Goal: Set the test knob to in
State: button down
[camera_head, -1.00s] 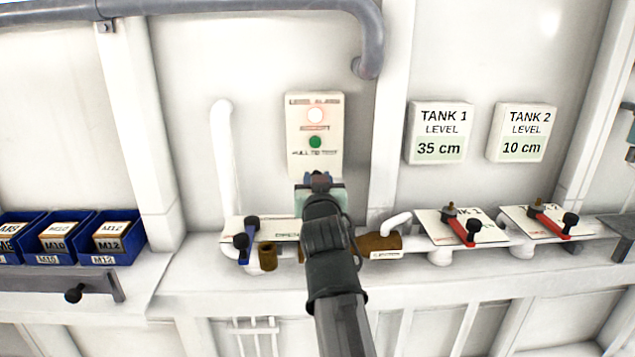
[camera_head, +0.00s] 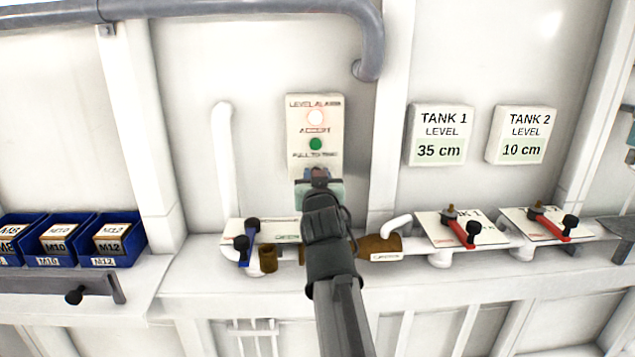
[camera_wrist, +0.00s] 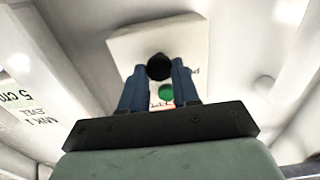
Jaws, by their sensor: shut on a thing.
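The level alarm panel (camera_head: 329,128) is a cream plate on the wall. It carries a lit red-white lamp (camera_head: 316,117), a green button (camera_head: 316,144) and lettering that seems to read "PULL TO TEST". The test knob (camera_wrist: 159,66) is black and round, seen in the wrist view between my two blue fingers. My gripper (camera_wrist: 159,84) is shut on the knob, with the panel (camera_wrist: 150,40) behind it. In the head view my gripper (camera_head: 319,174) is at the panel's lower edge and hides the knob. How far the knob stands out from the panel I cannot tell.
Below is a ledge with pipes, a blue-handled valve (camera_head: 248,241), a brown fitting (camera_head: 380,246) and two red-handled valves (camera_head: 462,230) (camera_head: 550,223). Blue bins (camera_head: 110,240) stand at left. Tank level displays (camera_head: 440,135) (camera_head: 521,135) hang at right.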

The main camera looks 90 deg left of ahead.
jog(key=shift+a+r, duration=0.1)
jog(key=shift+a, duration=0.1)
jog(key=c, duration=0.8)
grip_release()
jog(key=shift+d, duration=0.1)
jog(key=d, duration=1.3)
jog(key=shift+d, duration=0.35)
